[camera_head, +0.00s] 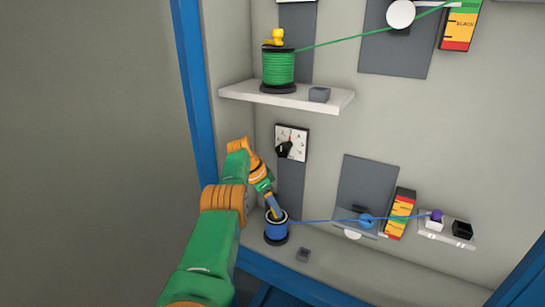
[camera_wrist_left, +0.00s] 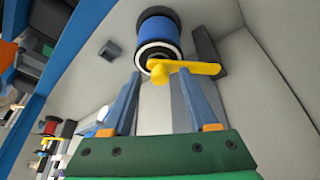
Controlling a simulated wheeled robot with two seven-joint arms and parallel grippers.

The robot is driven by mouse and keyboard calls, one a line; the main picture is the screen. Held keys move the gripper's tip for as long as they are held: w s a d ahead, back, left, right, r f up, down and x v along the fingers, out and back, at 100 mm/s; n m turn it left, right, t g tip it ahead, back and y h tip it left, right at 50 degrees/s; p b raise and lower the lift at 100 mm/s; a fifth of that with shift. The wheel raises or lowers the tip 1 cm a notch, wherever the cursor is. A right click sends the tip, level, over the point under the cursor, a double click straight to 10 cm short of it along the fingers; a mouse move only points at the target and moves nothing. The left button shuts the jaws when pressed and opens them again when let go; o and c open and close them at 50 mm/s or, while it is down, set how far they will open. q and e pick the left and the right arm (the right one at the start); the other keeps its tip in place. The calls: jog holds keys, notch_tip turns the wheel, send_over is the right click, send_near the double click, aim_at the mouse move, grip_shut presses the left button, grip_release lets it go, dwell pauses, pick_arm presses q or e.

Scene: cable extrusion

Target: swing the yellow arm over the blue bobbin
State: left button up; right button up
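The blue bobbin (camera_head: 276,232) stands upright on the lower surface, with a blue cable running right from it. In the left wrist view the bobbin (camera_wrist_left: 157,32) is at the top, with its pale ringed end toward the camera. The yellow arm (camera_wrist_left: 195,68) has its rounded knob end in front of the bobbin's end face, and its bar sticks out to the right past the rim. My left gripper (camera_wrist_left: 159,80) is open, its fingertips either side of the knob; contact is unclear. In the head view my left gripper (camera_head: 273,207) is just above the bobbin and largely hides the yellow arm.
A green bobbin (camera_head: 278,70) with a yellow top piece stands on a white shelf (camera_head: 300,97) above. A dial (camera_head: 291,142) is on the wall. A small grey block (camera_head: 303,254) lies right of the blue bobbin. A blue frame post (camera_head: 195,90) stands at left.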

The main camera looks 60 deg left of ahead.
pick_arm(q)
jog(key=p+v, duration=0.1)
jog(key=v, duration=0.2)
jog(key=shift+a+r+p, duration=0.1)
jog(key=shift+p, duration=0.3)
jog(key=v, duration=0.4)
jog(key=shift+s+b, duration=0.1)
jog(key=shift+b, duration=0.25)
